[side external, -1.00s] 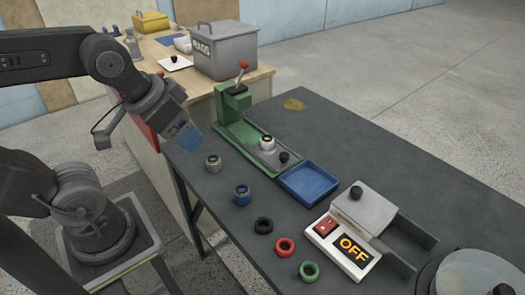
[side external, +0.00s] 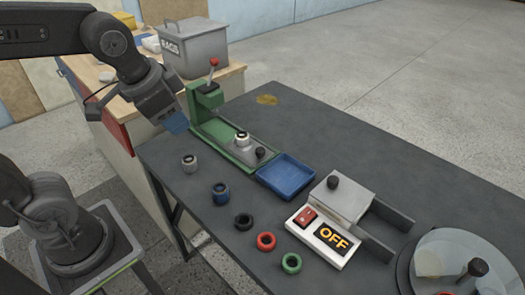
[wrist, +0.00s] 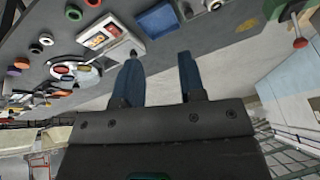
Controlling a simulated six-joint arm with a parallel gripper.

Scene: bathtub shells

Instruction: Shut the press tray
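The green press (side external: 203,100) stands on the dark table, with a red-knobbed lever on top. Its grey press tray (side external: 244,150) lies on the green base, out from under the press head toward the blue bin. The tray carries a pale round holder (side external: 242,138) with a dark ring on top and has a black knob (side external: 260,153) at its outer end. My gripper (side external: 176,123) is in the air left of the press, apart from it. In the wrist view its two blue fingers (wrist: 158,60) are spread with nothing between them.
A blue bin (side external: 286,192) sits just beyond the knob end. A device reading OFF (side external: 320,236) and a round glass-lidded stand (side external: 455,257) are further right.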

